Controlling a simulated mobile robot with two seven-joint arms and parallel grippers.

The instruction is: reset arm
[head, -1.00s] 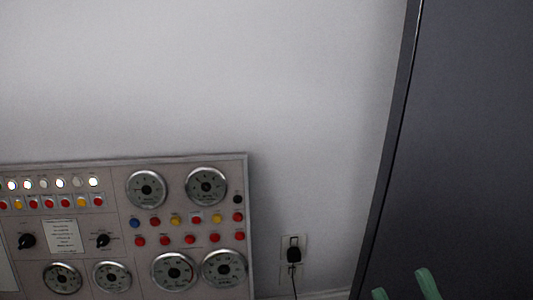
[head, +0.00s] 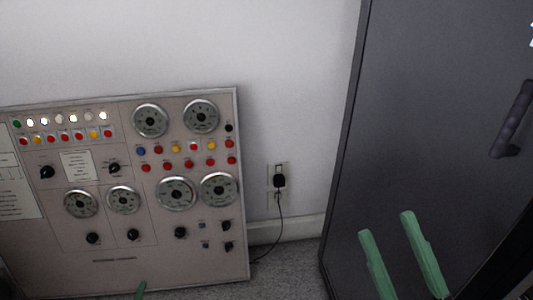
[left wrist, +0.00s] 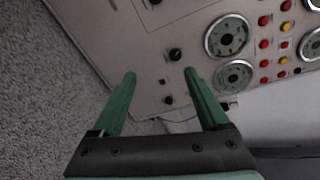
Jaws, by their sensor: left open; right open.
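My right gripper (head: 386,226) shows at the lower right of the head view, its two green fingers apart and nothing between them, with the dark cabinet behind. My left gripper shows in the left wrist view (left wrist: 160,75), its green fingers spread wide and empty in front of the control panel. Only a green tip of it shows at the bottom edge of the head view. The panel (head: 118,228) carries round gauges, knobs and rows of coloured buttons. I cannot tell how far the fingers are from it.
A dark grey cabinet (head: 440,120) with a black handle (head: 511,120) stands at the right. A black plug (head: 279,181) sits in a wall outlet between panel and cabinet, its cord running down to the grey carpet (head: 288,268). The white wall above is bare.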

